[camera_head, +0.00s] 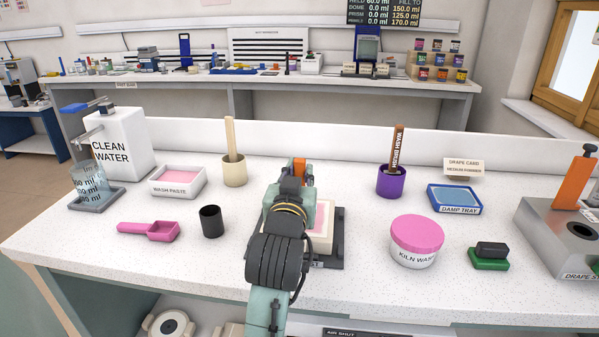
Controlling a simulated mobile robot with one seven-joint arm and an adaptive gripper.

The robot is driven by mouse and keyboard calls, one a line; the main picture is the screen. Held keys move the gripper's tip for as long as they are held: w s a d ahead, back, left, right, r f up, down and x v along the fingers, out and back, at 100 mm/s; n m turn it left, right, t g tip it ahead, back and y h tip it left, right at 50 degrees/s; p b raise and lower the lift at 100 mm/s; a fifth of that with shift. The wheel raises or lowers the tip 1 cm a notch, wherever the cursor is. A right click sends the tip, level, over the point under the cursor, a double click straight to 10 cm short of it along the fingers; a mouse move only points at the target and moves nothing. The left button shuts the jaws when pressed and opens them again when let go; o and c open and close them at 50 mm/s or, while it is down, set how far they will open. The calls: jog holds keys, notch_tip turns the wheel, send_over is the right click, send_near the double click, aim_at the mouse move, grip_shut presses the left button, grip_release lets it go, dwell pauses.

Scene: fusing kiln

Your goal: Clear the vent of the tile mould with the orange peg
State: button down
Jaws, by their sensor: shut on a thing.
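The tile mould (323,240) is a pale block with a pink area on top, on a dark base at the front middle of the bench. My arm hides its left part, and I cannot make out the vent. My gripper (300,182) is at the mould's far left side, seen from behind. It is shut on the orange peg (299,163), whose top shows at the far side of the gripper. The peg's lower end is hidden, so I cannot tell whether it touches the mould.
Left of my arm are a black cup (211,222), a pink scoop (150,230), a wash paste tray (178,190) and a cream pot (234,172). Right are a purple brush pot (391,183), a kiln wash tub (416,255), the damp tray (453,208) and a grey drape station (555,245).

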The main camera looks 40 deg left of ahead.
aim_at(299, 159)
jog(key=shift+f+b, duration=0.35)
jog(key=shift+f, duration=0.25)
dwell(1.8)
notch_tip(299, 159, up, 7)
jog(key=p, duration=0.6)
jog(key=shift+r, duration=0.15)
dwell(0.6)
